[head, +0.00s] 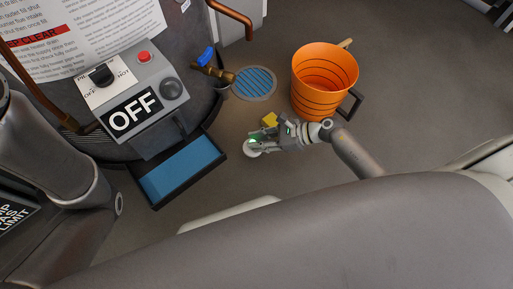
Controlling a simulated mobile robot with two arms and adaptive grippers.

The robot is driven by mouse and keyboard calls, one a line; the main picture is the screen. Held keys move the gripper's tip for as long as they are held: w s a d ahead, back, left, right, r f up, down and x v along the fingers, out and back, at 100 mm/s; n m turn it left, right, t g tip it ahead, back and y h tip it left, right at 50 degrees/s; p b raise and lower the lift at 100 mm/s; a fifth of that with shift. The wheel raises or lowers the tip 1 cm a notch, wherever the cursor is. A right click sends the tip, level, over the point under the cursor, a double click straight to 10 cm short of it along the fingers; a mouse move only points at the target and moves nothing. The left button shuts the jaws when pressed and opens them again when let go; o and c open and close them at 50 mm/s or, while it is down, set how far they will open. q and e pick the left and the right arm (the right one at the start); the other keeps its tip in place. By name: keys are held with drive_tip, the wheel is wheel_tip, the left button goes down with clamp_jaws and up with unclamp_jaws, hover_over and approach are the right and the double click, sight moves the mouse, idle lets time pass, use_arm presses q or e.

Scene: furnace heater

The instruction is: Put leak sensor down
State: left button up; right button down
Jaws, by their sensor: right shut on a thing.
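The leak sensor (252,148) is a small white, rounded thing at the tip of my right gripper (262,144). My right gripper is shut on it, low over the brown floor between the blue-lined tray and the orange bucket. I cannot tell whether the sensor touches the floor. A small green spot shows beside it, and the gripper's fingers hide part of it. My left gripper is out of view; only a part of what looks like my arm shows at the left.
A heater tank with a control box (130,100) reading OFF stands at the left. A blue-lined tray (208,172) juts out below it. An orange bucket (320,62), a blue floor drain (254,84) and a yellow object (270,119) are close by. Open floor lies at the upper right.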

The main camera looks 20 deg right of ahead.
drive_tip(key=shift+w+f+b, duration=0.3)
drive_tip(key=shift+w+f, duration=0.2)
drive_tip(key=shift+f, duration=0.2)
drive_tip(key=f+b, duration=0.3)
drive_tip(key=shift+w+a+f, duration=0.1)
drive_tip(key=shift+w+f, duration=0.1)
drive_tip(key=shift+w, duration=0.05)
drive_tip(key=shift+f+b, duration=0.25)
drive_tip(key=shift+b, duration=0.2)
drive_tip(key=c, duration=1.3)
unclamp_jaws()
drive_tip(key=shift+r, duration=0.1)
